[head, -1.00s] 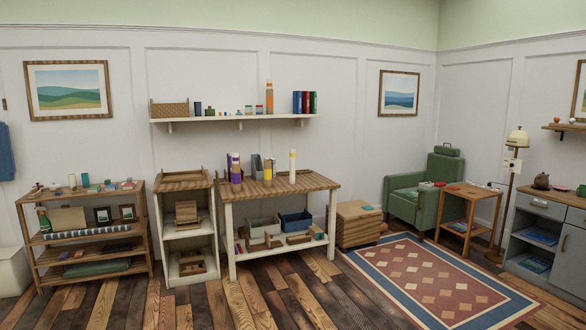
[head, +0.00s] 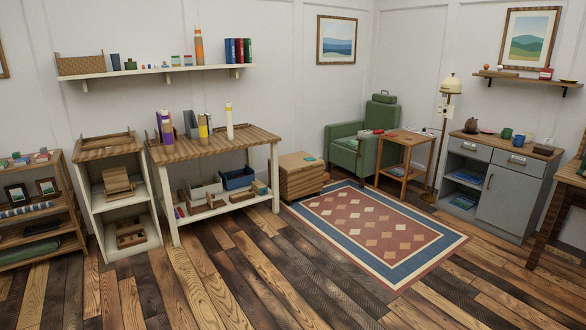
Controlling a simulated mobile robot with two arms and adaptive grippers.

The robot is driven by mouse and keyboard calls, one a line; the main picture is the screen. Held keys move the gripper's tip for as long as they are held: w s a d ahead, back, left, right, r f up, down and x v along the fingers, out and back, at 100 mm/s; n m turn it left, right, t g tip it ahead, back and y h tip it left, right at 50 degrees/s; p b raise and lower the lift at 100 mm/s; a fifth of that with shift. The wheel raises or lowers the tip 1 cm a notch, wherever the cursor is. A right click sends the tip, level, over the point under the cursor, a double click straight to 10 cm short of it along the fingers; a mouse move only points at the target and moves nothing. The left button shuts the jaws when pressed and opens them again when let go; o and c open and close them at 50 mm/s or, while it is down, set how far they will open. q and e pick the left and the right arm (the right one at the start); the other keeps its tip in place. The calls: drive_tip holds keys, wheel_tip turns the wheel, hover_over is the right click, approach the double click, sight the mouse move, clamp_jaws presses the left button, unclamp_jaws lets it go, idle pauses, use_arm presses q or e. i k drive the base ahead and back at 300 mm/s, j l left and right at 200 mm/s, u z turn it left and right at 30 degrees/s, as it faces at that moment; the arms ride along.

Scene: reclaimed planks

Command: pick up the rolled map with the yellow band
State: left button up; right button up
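A slim white roll (head: 229,122) stands upright on the wooden top of the white-legged table (head: 245,138), toward its right half. It seems to have a yellowish band near its top, though it is small in the head view. Left of it on the same table stand a yellow and grey upright item (head: 203,127), a grey upright item (head: 190,124) and a purple upright item (head: 166,128) with pale parts. Neither of my grippers is in view.
A wooden chest (head: 300,176) and green armchair (head: 352,146) stand right of the table. Bare plank floor (head: 235,265) lies in front, with a patterned rug (head: 375,229) to the right.

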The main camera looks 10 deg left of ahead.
sight(228, 109)
drive_tip(key=i+j+u, duration=0.3)
drive_tip(key=i, duration=0.8)
drive_tip(key=i+u, duration=0.25)
drive_tip(key=i, duration=2.1)
drive_tip(key=i+j, duration=0.1)
drive_tip(key=i, duration=1.15)
drive_tip(key=l+z, duration=0.05)
